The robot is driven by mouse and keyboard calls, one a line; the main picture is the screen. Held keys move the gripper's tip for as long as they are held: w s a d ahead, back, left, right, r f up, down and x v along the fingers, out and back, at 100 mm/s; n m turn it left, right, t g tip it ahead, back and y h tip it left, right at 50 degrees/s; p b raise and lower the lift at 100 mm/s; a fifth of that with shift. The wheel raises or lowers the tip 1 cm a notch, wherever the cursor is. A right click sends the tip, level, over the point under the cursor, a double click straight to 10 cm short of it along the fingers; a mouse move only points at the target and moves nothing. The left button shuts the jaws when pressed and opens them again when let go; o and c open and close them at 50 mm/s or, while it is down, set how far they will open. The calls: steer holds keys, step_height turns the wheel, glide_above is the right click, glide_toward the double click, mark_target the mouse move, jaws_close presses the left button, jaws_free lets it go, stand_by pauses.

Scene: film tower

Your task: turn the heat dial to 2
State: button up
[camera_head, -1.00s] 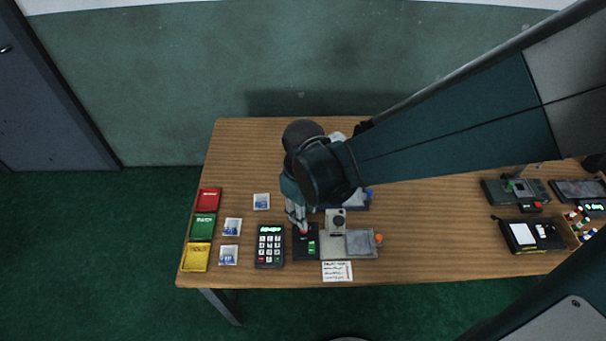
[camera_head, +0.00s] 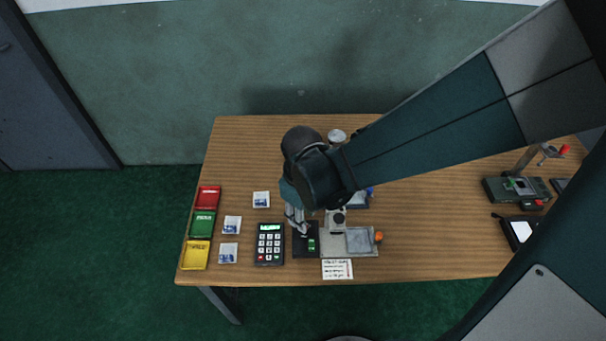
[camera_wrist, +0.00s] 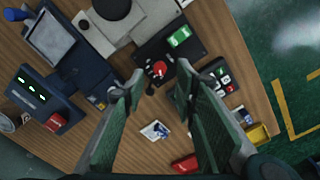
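A small black box (camera_head: 302,252) with a green display stands near the table's front edge. In the wrist view the box (camera_wrist: 155,48) carries a red round knob (camera_wrist: 160,68) beside its green display (camera_wrist: 178,37). No number or label is readable, so I cannot tell surely that this knob is the heat dial. My gripper (camera_head: 302,231) points down at the box and hides the knob in the head view. In the wrist view my gripper (camera_wrist: 160,74) is open, its fingertips apart on either side of the knob; contact is not clear.
A keypad (camera_head: 270,245) stands left of the box, and a pale machine (camera_head: 335,243) with a grey plate stands right. Red, green and yellow trays (camera_head: 195,256) line the left edge. A note card (camera_head: 337,269) lies in front. The back left table is clear.

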steer(key=shift+f+b, duration=0.6)
steer(key=shift+f, duration=1.95)
steer(key=shift+c, duration=0.2)
steer(key=c, duration=0.9)
